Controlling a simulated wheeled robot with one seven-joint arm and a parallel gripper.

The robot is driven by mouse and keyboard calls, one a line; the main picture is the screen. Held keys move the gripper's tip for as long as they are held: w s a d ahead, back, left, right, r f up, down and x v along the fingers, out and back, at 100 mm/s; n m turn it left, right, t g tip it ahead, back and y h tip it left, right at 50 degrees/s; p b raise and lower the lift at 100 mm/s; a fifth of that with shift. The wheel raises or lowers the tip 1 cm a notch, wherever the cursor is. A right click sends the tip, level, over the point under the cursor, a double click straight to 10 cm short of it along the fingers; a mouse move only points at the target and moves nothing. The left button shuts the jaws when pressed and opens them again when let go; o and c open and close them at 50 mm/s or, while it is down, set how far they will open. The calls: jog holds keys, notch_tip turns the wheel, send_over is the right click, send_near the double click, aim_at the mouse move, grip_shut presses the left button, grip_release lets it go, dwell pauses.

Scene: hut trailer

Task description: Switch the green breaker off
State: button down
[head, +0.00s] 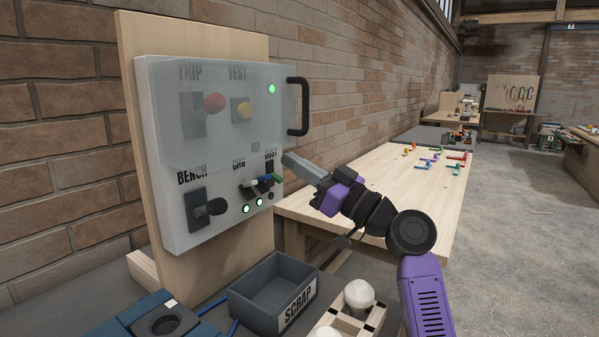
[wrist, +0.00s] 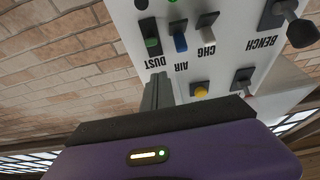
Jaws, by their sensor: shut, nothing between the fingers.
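The green breaker (head: 277,178) is the rightmost small lever in the lower row of the grey panel (head: 225,225), under the label DUST. It also shows in the wrist view (wrist: 151,42), set in a dark slot beside the blue lever (wrist: 180,43) and the grey lever (wrist: 207,47). My gripper (head: 288,160) is shut and empty, just above and right of the green breaker in the head view. In the wrist view its fingers (wrist: 158,90) point at the panel close to the DUST label. I cannot tell whether they touch anything.
A translucent cover (head: 215,135) with a black handle (head: 299,106) lies over the red and yellow controls. The black BENCH lever (head: 216,206) sits lower left. Below stand a scrap bin (head: 300,268) and a crate with white bulbs (head: 358,295). A wooden bench (head: 390,185) extends behind my arm.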

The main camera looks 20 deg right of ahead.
jog(key=f+b+v, duration=0.1)
jog(key=f+v, duration=0.1)
jog(key=v, duration=0.7)
jog(key=shift+w+b, duration=0.15)
jog(key=shift+b, duration=0.25)
jog(key=shift+f, duration=0.15)
